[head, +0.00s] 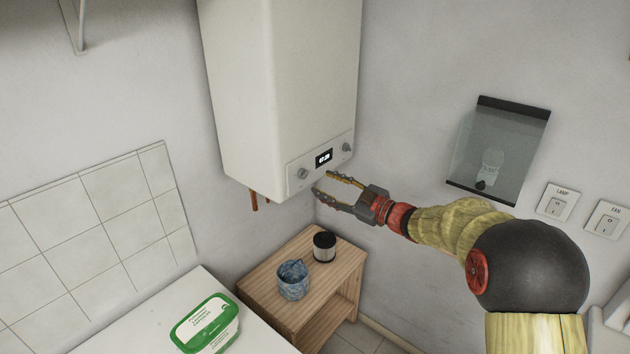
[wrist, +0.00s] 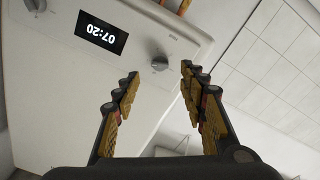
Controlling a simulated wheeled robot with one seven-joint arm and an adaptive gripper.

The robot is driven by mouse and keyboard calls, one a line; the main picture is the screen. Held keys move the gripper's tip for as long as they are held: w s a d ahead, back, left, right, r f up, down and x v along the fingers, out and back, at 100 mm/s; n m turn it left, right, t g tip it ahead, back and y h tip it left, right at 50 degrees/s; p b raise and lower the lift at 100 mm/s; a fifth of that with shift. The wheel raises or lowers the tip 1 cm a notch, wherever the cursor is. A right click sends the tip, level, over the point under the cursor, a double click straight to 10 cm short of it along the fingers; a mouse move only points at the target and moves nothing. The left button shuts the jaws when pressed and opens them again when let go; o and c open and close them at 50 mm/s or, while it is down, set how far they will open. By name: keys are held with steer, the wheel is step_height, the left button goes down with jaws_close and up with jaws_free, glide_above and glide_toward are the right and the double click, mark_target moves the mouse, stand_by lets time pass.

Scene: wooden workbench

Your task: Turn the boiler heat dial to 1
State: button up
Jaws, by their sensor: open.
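The white boiler (head: 275,80) hangs on the wall, with a dark display (head: 324,157) between two grey dials on its lower front panel. The left dial (head: 303,174) is close to my gripper (head: 322,181), which is open and empty. In the wrist view the panel appears upside down. There, this dial (wrist: 159,62) lies just beyond and between the open fingertips, with none seen touching it. The other dial (wrist: 35,5) is at the top left edge. The labels are too small to read, so I cannot tell which dial is for heat or its setting.
A green and white tub (head: 206,325) sits on the white counter. A glass-fronted box (head: 500,150) and two switches are on the right wall.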

steer(key=shift+v, duration=2.35)
steer(key=w+d+f+m+t+h, duration=0.2)
steer(key=w+d+f+m+h, duration=0.2)
steer(key=d+f+m+h, duration=0.55)
steer(key=s+d+f+m+g+h, duration=0.25)
steer(key=s+d+h, duration=0.35)
steer(key=s+d, duration=0.5)
steer(key=s+r+m+g, duration=0.1)
steer(key=s+m+g, duration=0.4)
steer(key=s, duration=1.7)
steer(key=s+a+r, duration=0.3)
steer(key=s+r, duration=0.1)
steer(key=s, duration=0.3)
steer(key=s+a+r+y, duration=0.1)
steer(key=s+a+r, duration=0.2)
steer(key=s, duration=0.4)
steer(key=shift+s+a+r+n, duration=0.3)
steer(key=shift+s+a+r, duration=0.1)
steer(key=shift+r, duration=0.15)
